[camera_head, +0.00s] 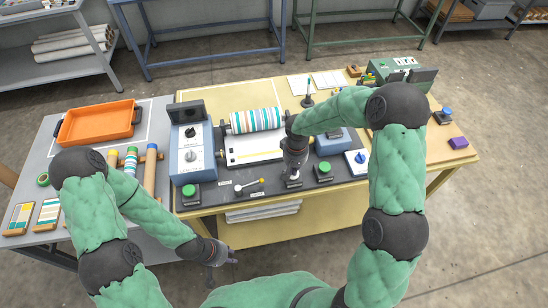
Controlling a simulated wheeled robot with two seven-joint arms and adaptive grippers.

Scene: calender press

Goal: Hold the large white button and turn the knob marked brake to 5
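My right gripper (292,178) points down at a small white-topped control (293,184) on the press table's front strip. It covers most of this control, so I cannot tell whether it is the large white button or whether they touch. I cannot tell whether its fingers are shut. My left gripper (223,262) hangs in front of the table's front edge, low and empty, with its fingers apart. A white box with a blue knob (358,157) is at the right. The labels are too small to read.
A striped roller (256,120) lies behind. An orange tray (97,122) and rolls are on the left table. My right arm crosses over the table's right part.

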